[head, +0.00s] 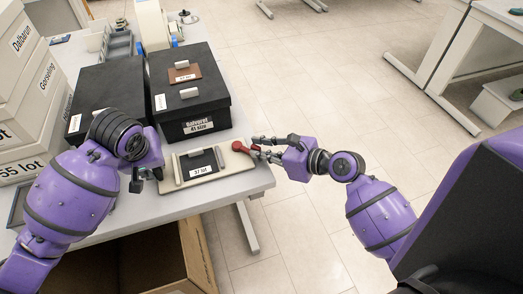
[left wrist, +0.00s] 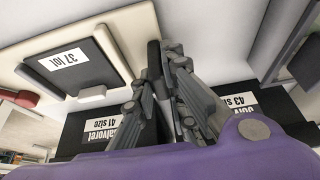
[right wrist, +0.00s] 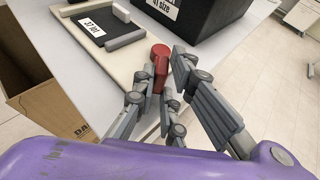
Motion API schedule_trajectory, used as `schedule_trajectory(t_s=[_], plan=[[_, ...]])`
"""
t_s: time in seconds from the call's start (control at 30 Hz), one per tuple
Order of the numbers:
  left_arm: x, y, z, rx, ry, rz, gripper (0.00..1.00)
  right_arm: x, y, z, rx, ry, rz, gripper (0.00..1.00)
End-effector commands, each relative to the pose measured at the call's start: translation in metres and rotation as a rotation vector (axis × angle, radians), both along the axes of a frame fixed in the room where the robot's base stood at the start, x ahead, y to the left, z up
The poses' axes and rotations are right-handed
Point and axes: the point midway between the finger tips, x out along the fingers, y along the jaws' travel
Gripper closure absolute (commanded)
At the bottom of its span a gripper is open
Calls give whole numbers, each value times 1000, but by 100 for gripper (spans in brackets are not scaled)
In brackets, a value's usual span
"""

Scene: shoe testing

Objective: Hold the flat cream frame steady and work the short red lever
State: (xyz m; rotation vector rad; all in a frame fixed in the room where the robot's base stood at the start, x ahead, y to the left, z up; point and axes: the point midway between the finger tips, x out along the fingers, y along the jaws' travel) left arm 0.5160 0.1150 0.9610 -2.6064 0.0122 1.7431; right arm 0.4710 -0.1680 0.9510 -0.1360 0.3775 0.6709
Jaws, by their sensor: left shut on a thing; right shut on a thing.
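The flat cream frame (head: 236,180) lies on the table near its front corner. It carries a dark panel with a "37 lot" label (head: 202,169) and pale bars. My left gripper (head: 148,178) is shut at the frame's left edge; in the left wrist view its fingertips (left wrist: 163,50) meet at the frame's border (left wrist: 120,12), and the exact contact is partly hidden. The short red lever (head: 241,147) sits at the frame's right end. My right gripper (head: 258,148) is shut on it; in the right wrist view the lever (right wrist: 160,62) stands between the fingers.
Black shoe boxes (head: 190,115) stand just behind the frame. White boxes (head: 30,110) are stacked at the left. An open cardboard box (head: 190,262) is below the table's front edge.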

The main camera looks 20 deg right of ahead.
Motion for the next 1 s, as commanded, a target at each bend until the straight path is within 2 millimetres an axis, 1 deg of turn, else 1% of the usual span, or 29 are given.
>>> schedule_trajectory(t_s=[0.17, 0.3, 0.5, 0.67, 0.97, 1.0], plan=[[0, -1, 0, -2, -1, 0, 100, -4, 7, 0, 9, 2, -48, 100], [0, -1, 0, -3, -1, -1, 100, -8, 14, 0, 13, 1, -140, 100], [0, -1, 0, -3, -1, -1, 100, -11, 20, 0, 11, 1, -230, 100], [0, -1, 0, -3, -1, -1, 100, -12, 20, 1, 8, 2, -261, 100], [0, -1, 0, -3, -1, -1, 100, -11, 20, 1, 7, 1, -262, 100], [0, -1, 0, -3, -1, -1, 100, -11, 20, 1, 7, 1, -262, 84]])
